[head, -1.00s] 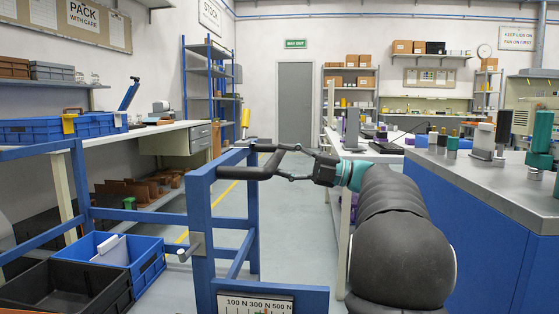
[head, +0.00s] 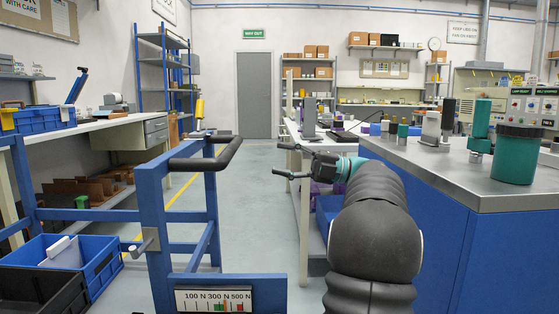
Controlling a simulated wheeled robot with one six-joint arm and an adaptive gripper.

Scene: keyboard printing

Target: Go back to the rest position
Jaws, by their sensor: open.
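My gripper (head: 282,160) is at the end of my dark arm, near the middle of the head view. Its two fingers are spread and point left, with nothing between them. A blue cart frame (head: 152,205) with a black bent handle (head: 208,158) stands to the left. The fingertips are apart from the handle, with a gap of floor showing between them.
A blue cabinet with a metal top (head: 470,185) stands close on the right, bearing a green canister (head: 516,155). A white table (head: 300,150) is behind my gripper. A force scale (head: 213,300) is on the cart's front. The aisle floor (head: 258,190) is clear.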

